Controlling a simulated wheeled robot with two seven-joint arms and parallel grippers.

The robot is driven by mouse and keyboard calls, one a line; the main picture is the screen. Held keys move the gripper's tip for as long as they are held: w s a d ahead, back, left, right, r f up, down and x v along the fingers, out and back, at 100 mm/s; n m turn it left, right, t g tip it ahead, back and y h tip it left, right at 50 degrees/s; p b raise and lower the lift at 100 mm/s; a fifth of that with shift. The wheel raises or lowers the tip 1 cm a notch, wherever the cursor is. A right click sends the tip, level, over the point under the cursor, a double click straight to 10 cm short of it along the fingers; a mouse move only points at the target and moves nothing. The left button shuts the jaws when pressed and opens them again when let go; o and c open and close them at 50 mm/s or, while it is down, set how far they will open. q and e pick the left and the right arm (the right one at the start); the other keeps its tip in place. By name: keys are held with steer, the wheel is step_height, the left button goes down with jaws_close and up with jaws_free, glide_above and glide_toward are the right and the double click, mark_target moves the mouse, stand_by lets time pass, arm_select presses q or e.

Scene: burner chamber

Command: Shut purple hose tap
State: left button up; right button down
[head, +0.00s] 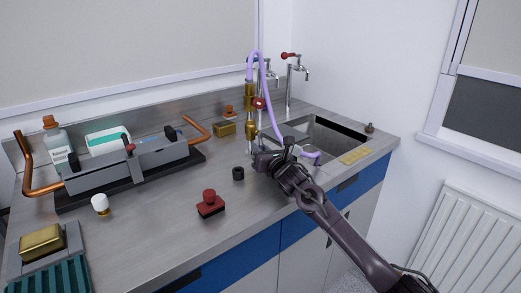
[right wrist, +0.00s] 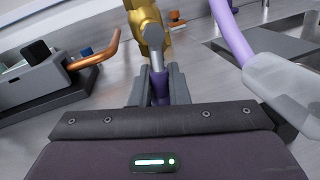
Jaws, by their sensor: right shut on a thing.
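The purple hose (head: 257,55) loops up from the brass fitting (head: 250,130) and comes down to the right towards the sink. In the right wrist view, the brass tap body (right wrist: 148,20) stands at the top, with a grey lever (right wrist: 154,45) that ends in a purple grip (right wrist: 159,88). My right gripper (head: 262,158) is at the foot of the brass fitting. In the wrist view its fingers (right wrist: 158,90) are shut around the purple grip. In the head view my gripper hides the lever. My left gripper is not in view.
The sink (head: 325,135) lies behind and right of my right gripper. A red push button (head: 210,204) and a small black cylinder (head: 238,173) stand to its left. The burner rig (head: 125,167) with copper pipes stands farther left.

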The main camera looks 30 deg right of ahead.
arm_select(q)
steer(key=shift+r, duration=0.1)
